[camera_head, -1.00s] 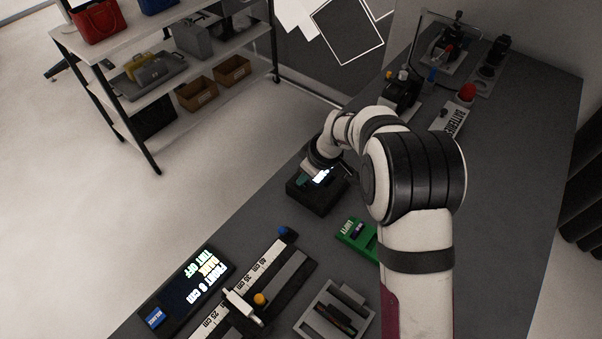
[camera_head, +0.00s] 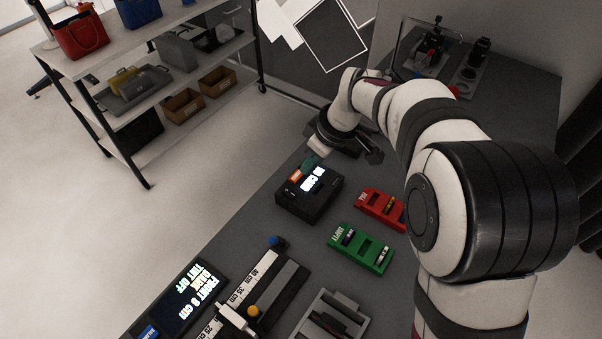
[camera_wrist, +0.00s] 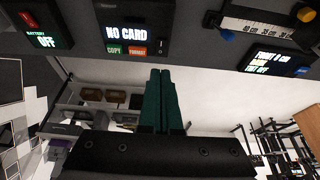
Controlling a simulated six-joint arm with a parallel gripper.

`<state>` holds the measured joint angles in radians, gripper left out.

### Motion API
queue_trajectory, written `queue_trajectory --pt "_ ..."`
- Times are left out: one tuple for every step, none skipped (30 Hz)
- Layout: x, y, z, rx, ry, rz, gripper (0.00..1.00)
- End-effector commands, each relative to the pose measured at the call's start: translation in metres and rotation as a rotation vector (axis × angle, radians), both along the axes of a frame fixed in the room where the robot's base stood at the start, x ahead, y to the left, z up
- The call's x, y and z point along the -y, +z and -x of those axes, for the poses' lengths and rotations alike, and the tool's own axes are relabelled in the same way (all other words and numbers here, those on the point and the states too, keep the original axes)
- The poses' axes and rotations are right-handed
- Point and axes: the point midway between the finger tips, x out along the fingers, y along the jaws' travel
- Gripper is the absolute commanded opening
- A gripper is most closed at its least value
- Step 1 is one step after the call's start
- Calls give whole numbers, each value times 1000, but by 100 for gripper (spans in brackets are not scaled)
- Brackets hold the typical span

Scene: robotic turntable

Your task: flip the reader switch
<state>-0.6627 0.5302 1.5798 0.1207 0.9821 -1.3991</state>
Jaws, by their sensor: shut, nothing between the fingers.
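The reader (camera_head: 298,208) is a black box on the grey table, with a lit screen. In the wrist view the reader (camera_wrist: 137,15) shows "NO CARD" above a green COPY button (camera_wrist: 114,50) and an orange FORMAT button (camera_wrist: 137,51). A small pale mark (camera_wrist: 160,45) to their right may be its switch; I cannot tell its position. My gripper (camera_head: 309,160) is at the reader's far side, its dark green fingers shut and empty. In the wrist view the fingertips (camera_wrist: 161,72) appear just below the reader's button edge, apart from the buttons.
Red (camera_head: 377,205) and green (camera_head: 357,248) card holders lie right of the reader. A ruler rail (camera_head: 262,290) and a display box (camera_head: 180,295) sit nearer. A unit reading "BATTERY OFF" (camera_wrist: 48,38) is beside the reader in the wrist view. A shelf (camera_head: 150,100) stands left, beyond the table.

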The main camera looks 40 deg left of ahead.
Motion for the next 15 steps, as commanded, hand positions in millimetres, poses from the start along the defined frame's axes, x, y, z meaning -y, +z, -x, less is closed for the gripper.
queue_trajectory --pt "2 6 -1 2 -2 -2 0" --pt "3 9 -1 2 -2 -2 0" --pt "5 12 0 1 -1 -1 0" --pt "5 13 0 0 -1 -1 0" --pt "6 15 0 1 -1 -1 0" --pt "6 16 0 1 -1 0 0" --pt "6 16 0 1 0 0 0" --pt "6 16 0 1 0 0 0" --pt "6 16 0 0 0 0 0" --pt "6 16 0 0 0 0 0" --pt "6 16 0 0 0 0 0" --pt "6 16 0 0 0 0 0" --pt "6 16 0 0 0 0 0" --pt "6 16 0 0 0 0 0" --pt "4 17 0 0 1 -1 0"
